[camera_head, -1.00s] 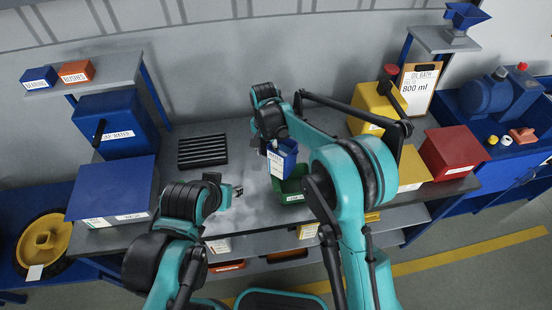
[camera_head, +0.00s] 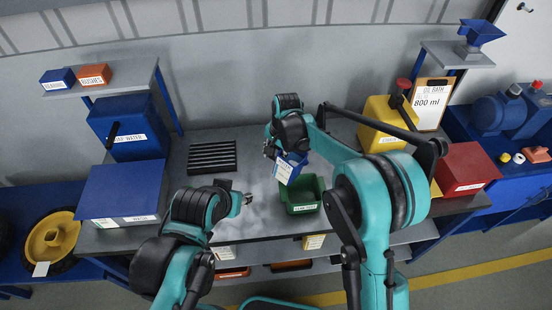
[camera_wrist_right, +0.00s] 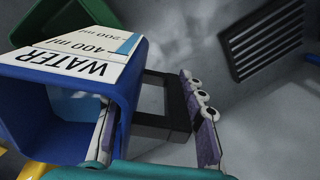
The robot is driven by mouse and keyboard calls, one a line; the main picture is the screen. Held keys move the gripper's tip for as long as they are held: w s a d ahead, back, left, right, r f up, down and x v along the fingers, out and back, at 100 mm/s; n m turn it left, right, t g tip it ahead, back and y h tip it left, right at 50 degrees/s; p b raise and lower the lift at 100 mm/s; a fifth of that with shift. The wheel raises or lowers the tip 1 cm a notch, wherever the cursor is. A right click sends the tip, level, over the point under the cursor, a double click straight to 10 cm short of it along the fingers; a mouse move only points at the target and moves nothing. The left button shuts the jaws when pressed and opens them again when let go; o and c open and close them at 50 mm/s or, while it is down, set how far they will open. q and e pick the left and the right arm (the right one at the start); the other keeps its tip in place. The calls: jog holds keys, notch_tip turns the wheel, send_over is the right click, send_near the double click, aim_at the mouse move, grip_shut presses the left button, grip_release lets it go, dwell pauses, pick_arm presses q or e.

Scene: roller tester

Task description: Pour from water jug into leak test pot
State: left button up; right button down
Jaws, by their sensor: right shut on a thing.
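The blue water jug (camera_head: 291,167) has a white label reading WATER with ml marks. My right gripper (camera_head: 268,150) is shut on its dark handle and holds it tilted above the bench, beside and partly over the left rear edge of the green leak test pot (camera_head: 303,195). The right wrist view shows the jug (camera_wrist_right: 125,90) close up, with light blue water inside; the fingers (camera_wrist_right: 160,125) are around the handle. A green corner (camera_wrist_right: 35,18) shows behind the jug. The pot stands on the bench. My left gripper (camera_head: 246,198) is small in view, open and empty, left of the pot.
A black slatted grate (camera_head: 212,156) lies on the bench at the back left, with blue boxes (camera_head: 125,188) further left. Yellow (camera_head: 385,120) and red (camera_head: 462,170) boxes stand to the right. The bench between grate and pot is mostly clear.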

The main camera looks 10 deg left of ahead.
aim_at(274, 147)
jog(key=shift+w+a+r+t+y, duration=0.15)
jog(key=shift+a+r+t+y, duration=0.15)
jog(key=shift+r+y, duration=0.35)
jog(key=shift+a+r+y, duration=0.1)
jog(key=shift+r+y, duration=0.05)
jog(key=shift+y, duration=0.1)
jog(key=shift+r, duration=0.3)
jog(key=shift+r+t+y, duration=0.15)
jog(key=shift+t+y, duration=0.15)
jog(key=shift+y, duration=0.1)
jog(key=shift+a+r+y, duration=0.1)
jog(key=shift+r+y, duration=0.2)
jog(key=shift+y, duration=0.1)
jog(key=shift+w+t+b, duration=0.1)
jog(key=shift+t+b, duration=0.2)
jog(key=shift+b, duration=0.05)
jog(key=shift+r+y, duration=0.35)
jog(key=shift+y, duration=0.05)
